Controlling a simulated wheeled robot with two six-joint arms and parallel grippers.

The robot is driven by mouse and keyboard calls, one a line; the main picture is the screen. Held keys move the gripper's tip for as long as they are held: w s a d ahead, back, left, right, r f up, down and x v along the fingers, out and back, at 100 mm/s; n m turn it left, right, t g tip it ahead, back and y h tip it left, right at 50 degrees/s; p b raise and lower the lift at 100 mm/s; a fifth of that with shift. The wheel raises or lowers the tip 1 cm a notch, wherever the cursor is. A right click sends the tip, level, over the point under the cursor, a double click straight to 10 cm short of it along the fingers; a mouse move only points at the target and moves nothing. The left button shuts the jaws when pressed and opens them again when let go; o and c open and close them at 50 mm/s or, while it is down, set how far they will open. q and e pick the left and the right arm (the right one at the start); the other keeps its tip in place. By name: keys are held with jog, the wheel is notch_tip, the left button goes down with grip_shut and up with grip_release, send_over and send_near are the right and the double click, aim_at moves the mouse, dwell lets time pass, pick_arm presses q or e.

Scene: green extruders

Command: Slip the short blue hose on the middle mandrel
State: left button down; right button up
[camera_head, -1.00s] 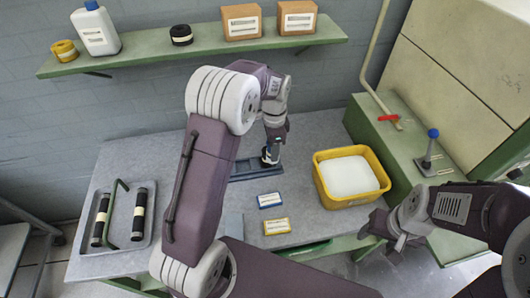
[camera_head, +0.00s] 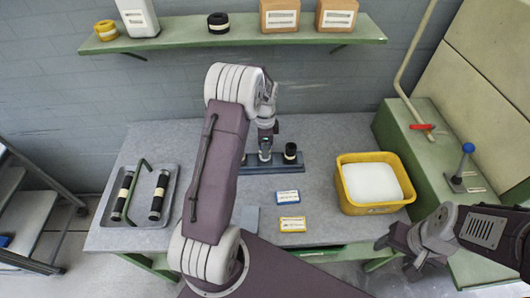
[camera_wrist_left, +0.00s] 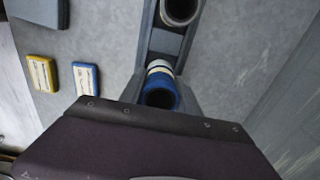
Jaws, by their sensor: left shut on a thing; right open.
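The short blue hose (camera_wrist_left: 160,87), with a white band, is between the fingers of my left gripper (camera_head: 265,143); its open end faces the left wrist camera. The gripper is shut on it, above the middle part of the blue-grey mandrel base (camera_head: 285,168). The middle mandrel is hidden, and I cannot tell whether the hose is around it or above it. A black hose piece (camera_head: 290,154) stands upright on the base to the right; its open top shows in the left wrist view (camera_wrist_left: 180,10). My right gripper (camera_head: 383,244) is open and empty by the table's front right.
A yellow bin (camera_head: 348,204) with white contents stands right of the base. A blue box (camera_head: 288,198) and a yellow box (camera_head: 292,224) lie in front. A tray (camera_head: 139,207) with two black hoses is at left. A shelf (camera_head: 230,40) hangs behind.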

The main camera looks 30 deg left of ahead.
pick_arm(q)
jog(key=shift+f, duration=1.7)
jog(key=shift+f, duration=0.1)
jog(key=c, duration=0.9)
grip_release()
jog(key=shift+o, duration=0.2)
notch_tip(320, 180, up, 12)
jog(key=s+d+f+n, duration=0.1)
jog(key=s+d+n, duration=0.4)
jog(key=s, duration=0.4)
jog(key=s+d+f+n+t, duration=0.1)
jog(key=s+d+n, duration=0.5)
jog(key=s, duration=0.3)
jog(key=shift+s+f+n+b, duration=0.2)
jog(key=shift+f+n+b, duration=0.1)
jog(key=shift+n, duration=0.2)
